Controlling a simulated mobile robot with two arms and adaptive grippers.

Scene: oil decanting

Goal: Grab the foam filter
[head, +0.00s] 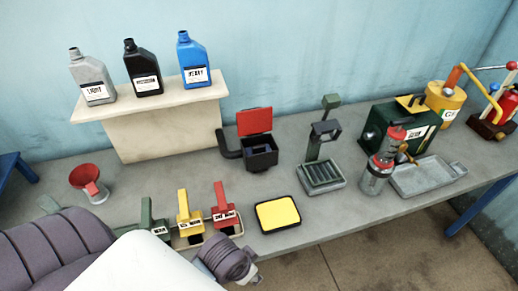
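A flat yellow square pad in a black frame (278,214), which looks like the foam filter, lies near the front edge of the grey bench, right of centre in the head view. A black box with an open red lid (262,152) stands behind it. Neither gripper can be made out. Parts of my arm fill the lower left corner, and its grey ribbed end is just left of the pad, apart from it. Nothing is seen touching the pad.
Green, yellow and red-handled items (190,215) stand left of the pad. A red funnel (88,180) is farther left. Three bottles stand on a raised shelf (160,118). A metal stand (321,172), red-topped canister (380,172) and grey tray (425,178) are at right.

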